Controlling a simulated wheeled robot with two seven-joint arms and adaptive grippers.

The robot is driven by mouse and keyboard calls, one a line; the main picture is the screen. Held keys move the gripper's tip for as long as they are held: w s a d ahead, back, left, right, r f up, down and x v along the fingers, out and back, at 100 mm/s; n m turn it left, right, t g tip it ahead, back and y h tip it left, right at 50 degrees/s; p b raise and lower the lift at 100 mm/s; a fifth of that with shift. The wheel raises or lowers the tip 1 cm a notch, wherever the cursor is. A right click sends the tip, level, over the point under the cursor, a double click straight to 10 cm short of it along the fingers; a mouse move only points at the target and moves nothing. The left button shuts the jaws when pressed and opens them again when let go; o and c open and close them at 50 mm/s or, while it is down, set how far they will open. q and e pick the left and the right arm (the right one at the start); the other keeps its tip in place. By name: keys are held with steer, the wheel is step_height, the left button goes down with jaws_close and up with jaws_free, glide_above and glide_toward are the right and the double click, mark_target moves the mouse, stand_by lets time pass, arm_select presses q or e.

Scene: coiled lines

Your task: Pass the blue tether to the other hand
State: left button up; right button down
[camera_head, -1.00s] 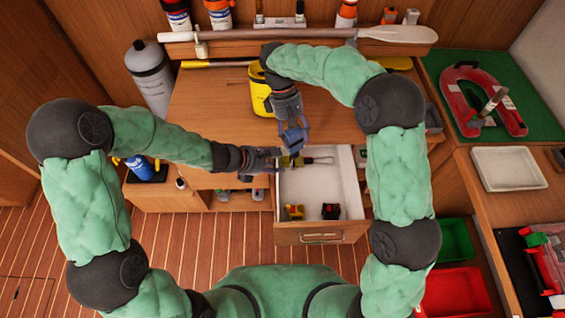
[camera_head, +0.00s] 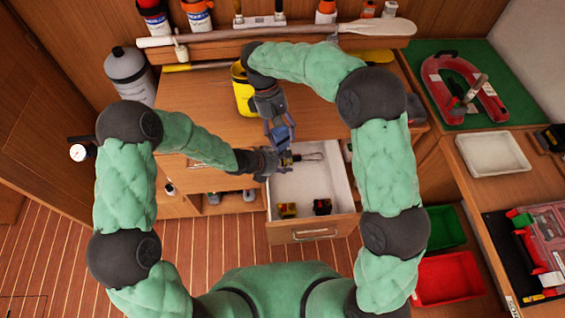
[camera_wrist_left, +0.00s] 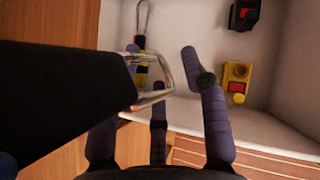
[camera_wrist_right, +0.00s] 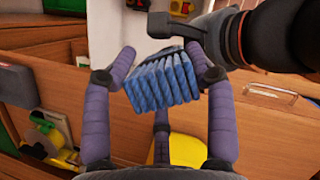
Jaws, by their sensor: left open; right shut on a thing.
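The blue tether (camera_wrist_right: 163,82) is a ribbed coil between the fingers of my right gripper (camera_wrist_right: 163,55) in the right wrist view, and that gripper is shut on it. In the head view the tether (camera_head: 280,133) is small, above the drawer's back left corner. My left gripper (camera_head: 282,160) is open just below it, and its dark end (camera_wrist_right: 218,45) reaches the coil's right side in the right wrist view. I cannot tell whether they touch. In the left wrist view my left gripper (camera_wrist_left: 172,72) has spread fingers; a large dark shape hides part of the view.
The open white drawer (camera_head: 342,185) holds a yellow-and-black item with a metal loop (camera_head: 310,157), a yellow piece (camera_head: 287,210) and a black-and-red piece (camera_head: 322,206). A yellow container (camera_head: 242,90) stands on the counter behind. Red (camera_head: 445,280) and green bins lie at right.

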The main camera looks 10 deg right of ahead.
arm_select(q)
jaws_close()
arm_select(e)
steer(key=shift+c, duration=1.6)
jaws_free()
steer(key=v, duration=1.2)
